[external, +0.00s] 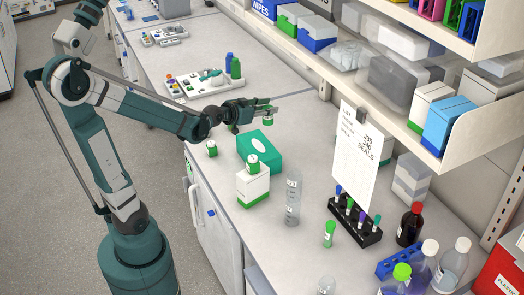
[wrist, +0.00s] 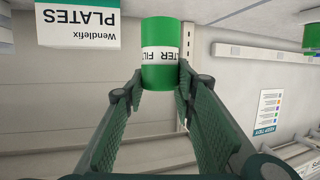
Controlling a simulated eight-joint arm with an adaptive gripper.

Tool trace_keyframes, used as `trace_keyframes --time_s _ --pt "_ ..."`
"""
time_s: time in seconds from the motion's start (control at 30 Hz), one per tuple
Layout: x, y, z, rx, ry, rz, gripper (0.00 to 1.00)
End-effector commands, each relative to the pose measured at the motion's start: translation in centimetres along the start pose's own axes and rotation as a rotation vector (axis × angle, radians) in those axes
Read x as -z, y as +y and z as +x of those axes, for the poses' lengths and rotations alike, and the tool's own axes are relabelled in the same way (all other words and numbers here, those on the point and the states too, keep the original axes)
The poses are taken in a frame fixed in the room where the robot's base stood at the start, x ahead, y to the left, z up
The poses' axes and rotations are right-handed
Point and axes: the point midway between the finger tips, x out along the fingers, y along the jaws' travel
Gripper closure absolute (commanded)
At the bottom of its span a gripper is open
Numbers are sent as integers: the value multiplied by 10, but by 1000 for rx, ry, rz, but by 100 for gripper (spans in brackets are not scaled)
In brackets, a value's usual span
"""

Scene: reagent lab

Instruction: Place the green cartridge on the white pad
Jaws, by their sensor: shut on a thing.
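A green cartridge with a white band reading "FILTER" (wrist: 160,68) sits between the fingertips of my gripper (wrist: 160,82) in the wrist view. In the external view my gripper (external: 270,106) reaches out over the bench, shut on the cartridge (external: 268,121), which hangs at the fingertips above the bench top. Similar green-and-white cartridges stand on the bench near the left edge (external: 212,149), on a white-and-green box (external: 253,190), and near the tube rack (external: 330,234). I cannot make out a white pad for certain.
A teal box (external: 262,150) lies just below my gripper. Clear cylinders (external: 292,195), a black tube rack (external: 354,224) and bottles (external: 410,226) stand toward the front right. A white tray of items (external: 208,84) is behind. A loaded shelf (external: 400,125) overhangs the right side.

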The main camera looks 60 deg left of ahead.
Motion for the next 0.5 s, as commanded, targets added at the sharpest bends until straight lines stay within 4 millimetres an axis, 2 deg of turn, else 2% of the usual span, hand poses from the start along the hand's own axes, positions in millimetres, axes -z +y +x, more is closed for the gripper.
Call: trace_keyframes --time_s 0.03,0.5 --pt "-2 -12 1 10 0 -5 86" --pt "-20 -102 -2 76 -1 -23 86"
